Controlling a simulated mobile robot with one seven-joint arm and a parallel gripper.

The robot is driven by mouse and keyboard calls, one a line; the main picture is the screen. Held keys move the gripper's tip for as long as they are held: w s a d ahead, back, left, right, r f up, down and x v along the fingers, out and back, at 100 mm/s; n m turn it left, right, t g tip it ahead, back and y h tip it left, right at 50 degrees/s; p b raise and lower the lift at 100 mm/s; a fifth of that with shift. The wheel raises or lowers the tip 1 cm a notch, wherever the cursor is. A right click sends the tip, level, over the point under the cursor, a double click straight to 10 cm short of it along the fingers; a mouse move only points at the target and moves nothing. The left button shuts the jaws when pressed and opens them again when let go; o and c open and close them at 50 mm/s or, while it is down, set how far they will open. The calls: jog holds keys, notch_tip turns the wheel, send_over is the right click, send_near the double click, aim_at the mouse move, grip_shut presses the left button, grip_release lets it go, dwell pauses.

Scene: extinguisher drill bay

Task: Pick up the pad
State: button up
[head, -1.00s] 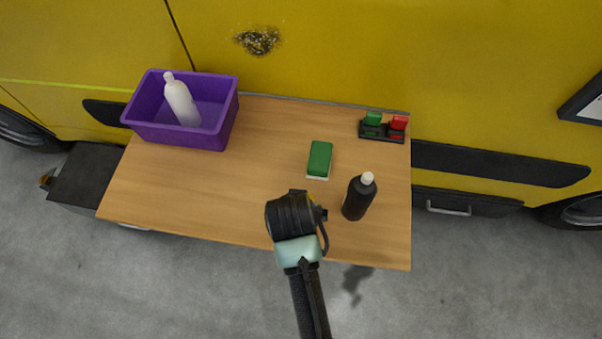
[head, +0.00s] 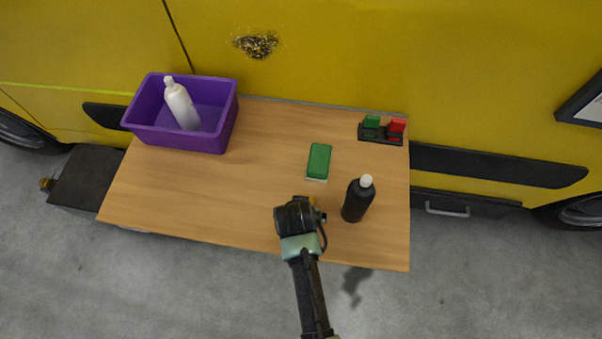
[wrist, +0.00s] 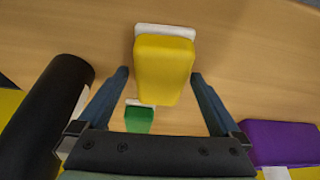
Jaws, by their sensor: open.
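A yellow pad with a white base (wrist: 164,68) lies on the table, between and below the fingertips of my gripper (wrist: 160,76) in the wrist view. My gripper is open and empty, with one finger on each side of the pad; I cannot tell how high above it they are. In the head view only a small yellow edge (head: 311,200) shows past my wrist, which hides the rest. A green pad with a white base (head: 319,160) lies farther back on the table, and it also shows in the wrist view (wrist: 139,119).
A black bottle with a white cap (head: 357,199) stands close right of my gripper. A purple bin (head: 185,139) holding a white bottle (head: 182,104) is at the left. A dark holder with green and red parts (head: 381,135) is at the back right. The table's left middle (head: 190,185) is clear.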

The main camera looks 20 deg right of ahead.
jog(key=shift+f, duration=0.25)
dwell(0.4)
jog(key=shift+c, duration=0.3)
jog(key=c, duration=1.3)
jog(key=shift+o, duration=0.2)
jog(key=shift+r, duration=0.1)
notch_tip(320, 180, up, 10)
jog(key=shift+r, duration=0.2)
